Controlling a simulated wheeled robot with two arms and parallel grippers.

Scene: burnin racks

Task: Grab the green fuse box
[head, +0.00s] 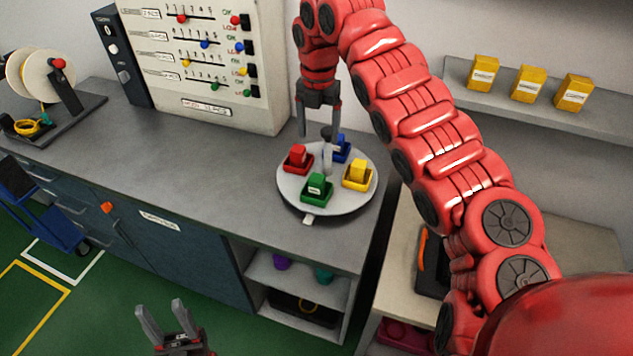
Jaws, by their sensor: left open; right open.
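The green fuse box (315,191) sits at the near side of a round grey turntable (291,205) on the counter. A red box (297,158) stands at its left rim, a blue box (342,150) at the back, and a yellow box (358,174) at the right. My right gripper (320,134) points down, open and empty, above the back of the turntable, with a finger partly covering the blue box. My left gripper (162,318) is open and empty, low in front of the cabinets at the bottom of the view.
A spool stand (65,85) is at the left. Yellow boxes (527,84) sit on a wall shelf at the right. A blue cart (45,215) stands at the far left.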

